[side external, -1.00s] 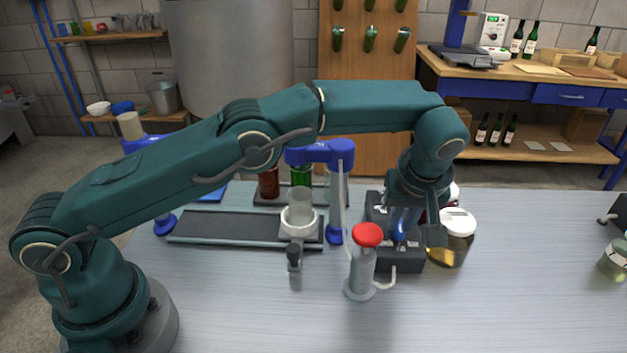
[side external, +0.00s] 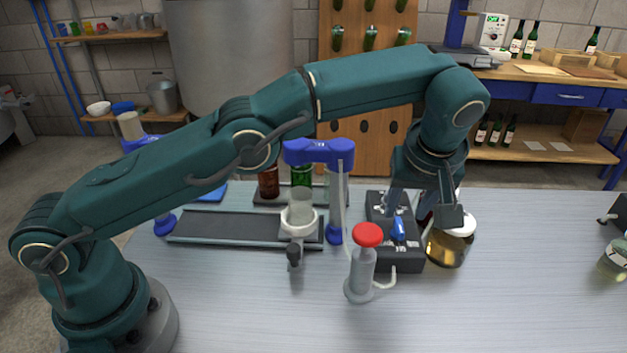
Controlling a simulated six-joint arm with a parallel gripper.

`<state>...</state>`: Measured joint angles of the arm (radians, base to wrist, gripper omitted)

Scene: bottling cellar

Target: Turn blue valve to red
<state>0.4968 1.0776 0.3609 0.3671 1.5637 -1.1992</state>
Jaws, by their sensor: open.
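The blue valve (side external: 399,228) is a small blue handle on top of a dark block (side external: 408,262) right of the table's middle. The block also carries small grey fittings and pale markings. No red mark on the block is clear at this size. My gripper (side external: 423,210) points down above the block, with its fingers spread apart and nothing seen between them. One finger is behind the blue handle in the picture, the other to its right, in front of a jar. The handle shows clear of the fingers.
A grey pump with a red knob (side external: 368,236) stands just in front of the block. A white-lidded amber jar (side external: 447,249) is close on its right. A blue stand (side external: 337,190) and a white cup (side external: 299,212) are to the left.

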